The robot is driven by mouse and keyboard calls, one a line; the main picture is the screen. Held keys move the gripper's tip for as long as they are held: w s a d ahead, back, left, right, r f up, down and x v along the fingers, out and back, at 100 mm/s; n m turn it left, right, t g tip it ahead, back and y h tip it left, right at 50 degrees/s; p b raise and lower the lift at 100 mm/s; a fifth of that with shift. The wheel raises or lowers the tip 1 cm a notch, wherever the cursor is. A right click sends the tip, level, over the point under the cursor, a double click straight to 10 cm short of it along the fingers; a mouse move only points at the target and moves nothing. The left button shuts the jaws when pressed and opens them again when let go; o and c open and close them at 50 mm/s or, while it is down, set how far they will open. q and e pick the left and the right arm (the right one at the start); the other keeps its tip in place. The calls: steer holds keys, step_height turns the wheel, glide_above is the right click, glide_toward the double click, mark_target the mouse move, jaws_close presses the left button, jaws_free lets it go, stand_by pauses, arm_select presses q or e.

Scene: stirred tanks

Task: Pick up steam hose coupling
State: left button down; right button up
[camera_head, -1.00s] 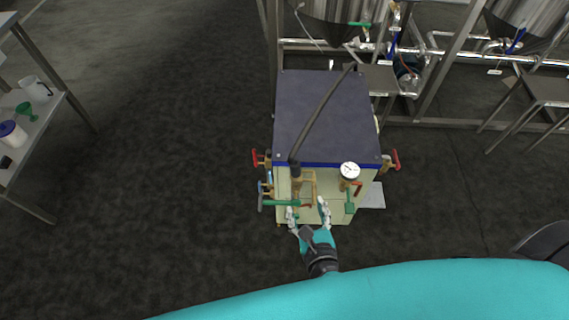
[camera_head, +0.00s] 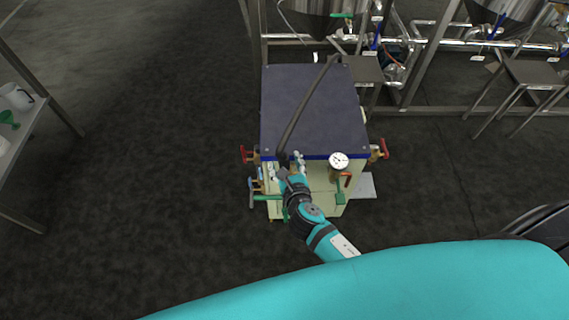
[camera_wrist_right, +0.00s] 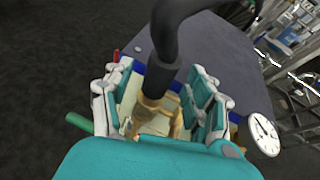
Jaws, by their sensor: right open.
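The steam hose coupling is a black sleeve with a brass fitting (camera_wrist_right: 157,88) at the end of a black hose (camera_head: 303,107). The hose runs across the dark top of a cream steam cabinet (camera_head: 313,100). My right gripper (camera_head: 287,162) is at the cabinet's front edge, at the hose's lower end. In the right wrist view its two teal and white fingers (camera_wrist_right: 160,92) stand open on either side of the coupling, with a visible gap on the right. In the head view the gripper mostly hides the coupling. My left gripper is out of view.
A pressure gauge (camera_head: 338,160) sits just right of the gripper. Red valve handles (camera_head: 247,154) stick out at the cabinet's sides, and a green handle (camera_wrist_right: 79,123) lies left of the fingers. Steel tanks (camera_head: 318,14) stand behind; a shelf (camera_head: 30,120) is at left.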

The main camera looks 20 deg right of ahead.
steer(key=shift+x, duration=1.05)
jaws_close()
